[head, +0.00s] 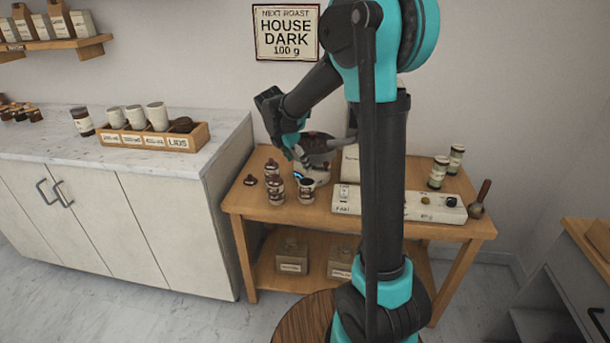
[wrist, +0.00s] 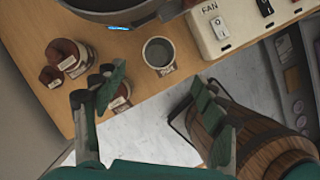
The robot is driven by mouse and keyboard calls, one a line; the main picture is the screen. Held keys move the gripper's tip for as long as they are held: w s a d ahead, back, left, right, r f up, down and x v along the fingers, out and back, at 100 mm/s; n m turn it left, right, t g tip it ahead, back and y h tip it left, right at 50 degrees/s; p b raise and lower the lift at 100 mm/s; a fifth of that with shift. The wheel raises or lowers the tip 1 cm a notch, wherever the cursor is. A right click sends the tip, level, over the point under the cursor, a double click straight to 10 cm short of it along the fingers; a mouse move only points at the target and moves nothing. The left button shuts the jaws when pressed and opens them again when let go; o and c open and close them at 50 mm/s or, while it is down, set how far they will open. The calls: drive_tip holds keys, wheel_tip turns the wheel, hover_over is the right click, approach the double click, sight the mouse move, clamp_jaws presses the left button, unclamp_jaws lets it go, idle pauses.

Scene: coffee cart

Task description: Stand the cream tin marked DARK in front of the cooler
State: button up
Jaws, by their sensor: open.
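Small cream tins stand at the left of the wooden table; their labels are too small to read, so I cannot tell which is marked DARK. An uncovered tin (head: 306,191) shows its open mouth in the wrist view (wrist: 159,54). Brown-lidded tins stand beside it, one in front (head: 276,193) and one behind (head: 272,168). My gripper (wrist: 160,95) is open and empty above the table's front edge, its left finger partly covering a tin (wrist: 120,100). A dark round pan (wrist: 110,10) is at the top of the wrist view. I cannot tell for sure whether it is the cooler.
A white switch panel (wrist: 222,30) marked FAN is right of the tins. A wooden barrel-like stool (wrist: 270,145) is in front. The left counter (head: 60,150) holds a LIDS crate (head: 195,138).

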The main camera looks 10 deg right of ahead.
drive_tip(key=s+d+f+m+y, duration=0.1)
drive_tip(key=s+d+f+m, duration=0.1)
drive_tip(key=s+m, duration=0.6)
drive_tip(key=s+d+f+m+t+y, duration=0.1)
drive_tip(key=s+d+f+m, duration=0.2)
drive_tip(key=s+m, duration=0.5)
drive_tip(key=s+d+f+m+y, duration=0.1)
drive_tip(key=s+d+f+m, duration=0.1)
drive_tip(key=s+m, duration=0.6)
drive_tip(key=s+f, duration=0.1)
drive_tip(key=s, duration=0.3)
drive_tip(key=shift+d+f+m+t+y, duration=0.2)
drive_tip(key=shift+d+m+t+y, duration=0.1)
drive_tip(key=shift+d+t, duration=0.1)
drive_tip(key=shift+w, duration=0.1)
